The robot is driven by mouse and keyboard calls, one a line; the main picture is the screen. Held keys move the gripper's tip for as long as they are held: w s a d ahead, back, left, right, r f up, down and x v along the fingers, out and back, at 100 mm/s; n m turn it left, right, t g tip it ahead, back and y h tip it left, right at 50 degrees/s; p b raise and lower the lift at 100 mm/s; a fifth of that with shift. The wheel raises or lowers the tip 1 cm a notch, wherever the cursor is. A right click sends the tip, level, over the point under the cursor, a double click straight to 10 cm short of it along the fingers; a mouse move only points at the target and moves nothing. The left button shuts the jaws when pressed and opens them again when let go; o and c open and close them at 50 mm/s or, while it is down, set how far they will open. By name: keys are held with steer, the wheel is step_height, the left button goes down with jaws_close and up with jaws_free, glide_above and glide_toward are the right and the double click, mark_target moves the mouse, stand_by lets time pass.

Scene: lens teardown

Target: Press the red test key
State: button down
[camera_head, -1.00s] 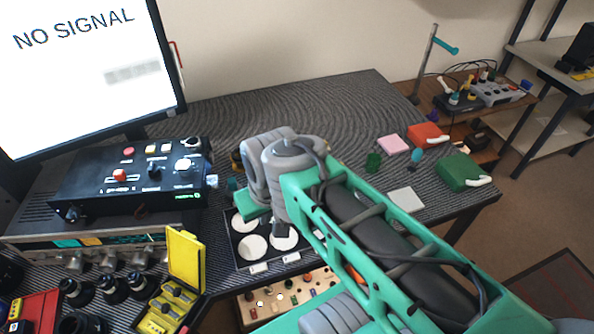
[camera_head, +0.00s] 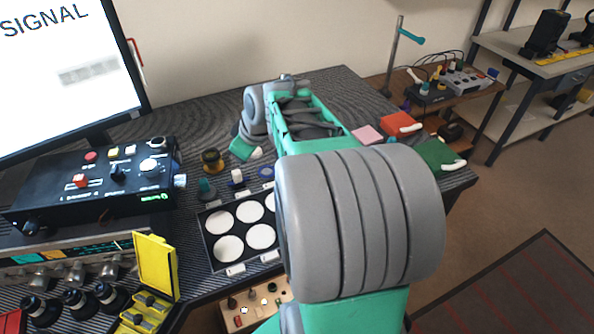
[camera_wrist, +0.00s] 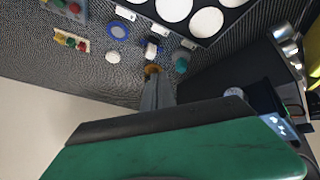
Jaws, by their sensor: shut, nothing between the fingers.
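The black control box (camera_head: 95,185) stands at the left in the head view, under the monitor. The labels are too small to read, so I cannot tell which is the test key. In the wrist view the dark side of the box (camera_wrist: 225,72) shows at the right, its red keys not visible. My gripper (camera_wrist: 156,84) is shut and empty, over the mat beside the box.
Close to my gripper are an amber-and-black ring (camera_head: 212,160), a teal cone (camera_head: 206,189) and a white-and-blue piece (camera_head: 237,179). A black tray (camera_head: 207,240) with white discs lies in front. An open yellow case (camera_head: 155,265) and the monitor (camera_head: 60,75) flank the box.

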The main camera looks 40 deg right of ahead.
steer(key=d+f+n+t+b, duration=0.1)
steer(key=d+f, duration=0.1)
steer(key=d, duration=0.8)
steer(key=w+d+f+n+t+h+b, duration=0.1)
steer(key=d+f+n+t, duration=0.1)
steer(key=d, duration=0.9)
steer(key=shift+w+f+b, duration=0.2)
steer(key=shift+f+b, duration=0.1)
steer(key=shift+f, duration=0.45)
steer(key=shift+a+f, duration=0.1)
step_height(320, 180, down, 8)
steer(key=b, duration=0.3)
steer(key=shift+b, duration=0.35)
steer(key=shift+f+b, duration=0.3)
steer(key=shift+b, duration=0.1)
steer(key=shift+f+b, duration=0.45)
steer(key=shift+b, duration=0.2)
